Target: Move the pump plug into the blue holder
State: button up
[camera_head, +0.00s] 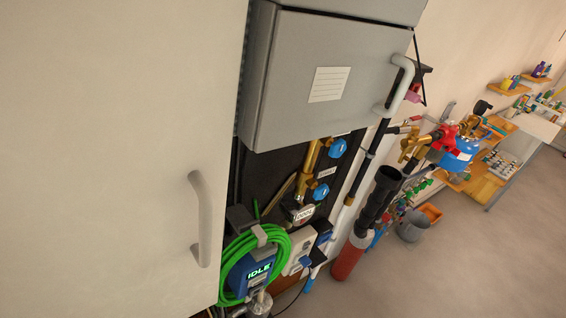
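My gripper is not in view. A blue unit (255,270) whose display reads IDLE sits low on the wall panel, with a coiled green hose (280,240) around it. A white box (298,250) stands right of the hose, with small blue parts (323,230) beside it. I cannot tell whether one of these is the blue holder. I cannot pick out the pump plug. Brass fittings with blue round knobs (338,148) are above, over a small label (303,215).
A grey cabinet (330,80) with a handle overhangs the panel. A large pale door (110,150) fills the left. A red cylinder (349,259) with a black tube (377,197) stands right. A blue tank (458,153) and shelves are beyond. The floor (480,260) at lower right is clear.

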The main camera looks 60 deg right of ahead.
aim_at(305, 261)
jog(key=u, duration=0.05)
jog(key=i, duration=0.35)
jog(key=z, duration=2.95)
jog(key=i, duration=0.55)
jog(key=z, duration=0.05)
